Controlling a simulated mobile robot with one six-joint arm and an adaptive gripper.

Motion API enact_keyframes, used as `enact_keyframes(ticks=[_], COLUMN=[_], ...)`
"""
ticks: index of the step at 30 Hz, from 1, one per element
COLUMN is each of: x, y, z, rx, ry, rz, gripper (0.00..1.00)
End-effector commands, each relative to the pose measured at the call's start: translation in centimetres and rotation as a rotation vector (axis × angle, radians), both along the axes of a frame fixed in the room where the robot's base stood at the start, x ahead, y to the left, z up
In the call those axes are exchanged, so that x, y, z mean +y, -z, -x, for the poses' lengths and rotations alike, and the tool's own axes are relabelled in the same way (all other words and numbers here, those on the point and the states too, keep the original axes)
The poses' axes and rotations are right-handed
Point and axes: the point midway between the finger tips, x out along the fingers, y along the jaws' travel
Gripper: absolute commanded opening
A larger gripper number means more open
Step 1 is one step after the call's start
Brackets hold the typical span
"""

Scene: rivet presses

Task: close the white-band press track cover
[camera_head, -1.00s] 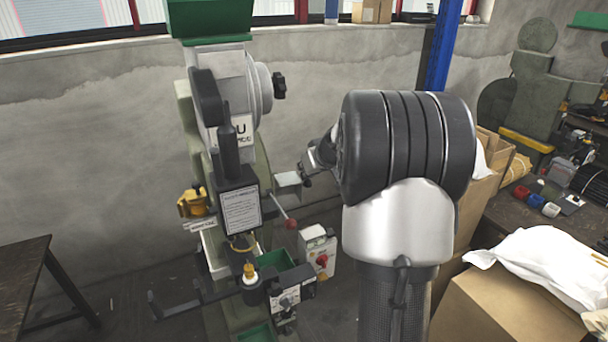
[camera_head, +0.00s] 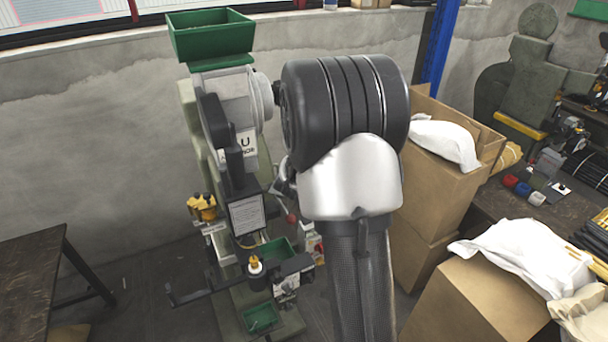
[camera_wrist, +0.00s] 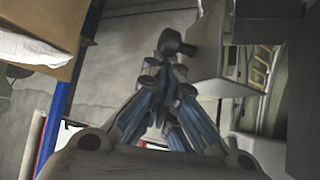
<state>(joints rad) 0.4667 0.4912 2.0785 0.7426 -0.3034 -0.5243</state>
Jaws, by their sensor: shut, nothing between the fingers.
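The press (camera_head: 190,130) stands left of centre in the head view, grey-green with a green hopper (camera_head: 212,40) on top and a "U" label on its front. My arm hides its right side. I cannot clearly pick out a white band or the track cover there. In the wrist view, a pale grey box-like plate (camera_wrist: 212,75) is right of my gripper (camera_wrist: 167,68), possibly the cover. A dark round knob (camera_wrist: 171,41) shows just beyond the fingertips. My gripper is shut and empty; whether it touches the knob or plate I cannot tell.
Cardboard boxes (camera_head: 440,185) with white sacks stand to the right, near a blue post (camera_head: 436,50). A dark table (camera_head: 30,275) is at the left. A bench (camera_head: 510,225) with small coloured parts is at the far right. Green bins (camera_head: 262,318) sit low on the press.

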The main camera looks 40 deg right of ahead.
Motion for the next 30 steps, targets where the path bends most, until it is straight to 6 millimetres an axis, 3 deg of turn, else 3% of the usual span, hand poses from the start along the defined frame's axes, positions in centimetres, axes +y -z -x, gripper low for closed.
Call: enact_keyframes(ticks=[18, 30], x=[5.2, 6.9], y=[0.0, 0.1], z=[0.8, 0.4], rx=[0.005, 0.003], ry=[-0.005, -0.004], rz=[-0.003, -0.001], gripper=[0.0, 0.0])
